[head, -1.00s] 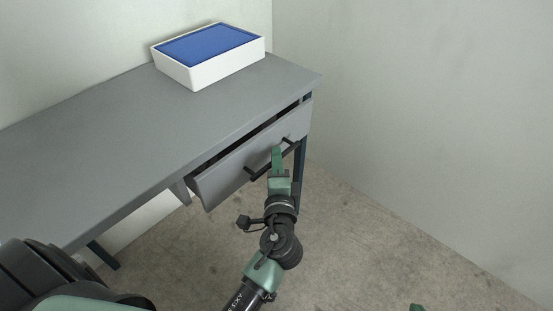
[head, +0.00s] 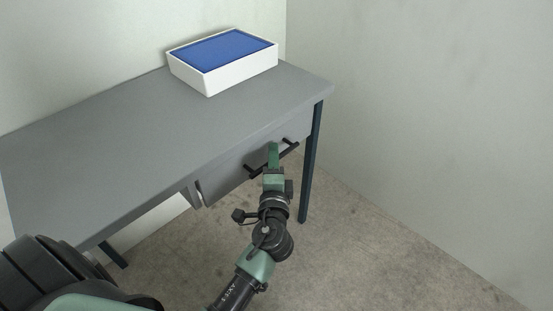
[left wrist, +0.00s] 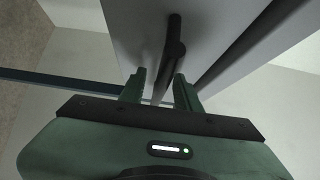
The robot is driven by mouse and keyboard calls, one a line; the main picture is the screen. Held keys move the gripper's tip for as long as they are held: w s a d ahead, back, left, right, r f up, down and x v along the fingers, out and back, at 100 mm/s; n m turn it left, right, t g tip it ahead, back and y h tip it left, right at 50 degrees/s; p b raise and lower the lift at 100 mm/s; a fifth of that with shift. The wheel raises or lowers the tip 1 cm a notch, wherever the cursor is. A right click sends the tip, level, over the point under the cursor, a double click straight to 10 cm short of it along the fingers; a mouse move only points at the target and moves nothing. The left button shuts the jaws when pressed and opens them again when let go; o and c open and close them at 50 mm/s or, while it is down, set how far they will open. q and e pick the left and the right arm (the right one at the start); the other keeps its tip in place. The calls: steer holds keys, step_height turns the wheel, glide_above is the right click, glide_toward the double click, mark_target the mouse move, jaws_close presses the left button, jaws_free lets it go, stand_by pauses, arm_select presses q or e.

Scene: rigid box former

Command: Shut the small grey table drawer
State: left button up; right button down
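The small grey drawer (head: 225,181) is under the right part of the grey table (head: 120,140). Its front sits close under the table top, with a narrow edge showing at its left end. A black bar handle (head: 256,171) runs across the front; it also shows in the left wrist view (left wrist: 174,45). My left gripper (head: 273,150) is at the handle, in front of the drawer. In the left wrist view, its two green fingers (left wrist: 160,84) are apart with the handle's bar around the gap between them. I cannot tell whether they touch it. My right gripper is not in view.
A white box (head: 240,72) with a blue top (head: 222,48) stands on the table near the back wall. A dark table leg (head: 311,165) is right of the drawer. The floor (head: 380,250) at the right is clear up to the wall.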

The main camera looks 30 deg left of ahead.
arm_select(q)
steer(key=shift+s+d, duration=0.35)
steer(key=shift+s, duration=0.1)
steer(key=v, duration=0.6)
steer(key=shift+s, duration=0.4)
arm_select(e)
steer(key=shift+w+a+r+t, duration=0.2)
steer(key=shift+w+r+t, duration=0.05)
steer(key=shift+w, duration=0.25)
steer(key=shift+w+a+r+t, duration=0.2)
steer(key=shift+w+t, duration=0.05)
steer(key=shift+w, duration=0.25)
arm_select(q)
steer(key=shift+d, duration=0.1)
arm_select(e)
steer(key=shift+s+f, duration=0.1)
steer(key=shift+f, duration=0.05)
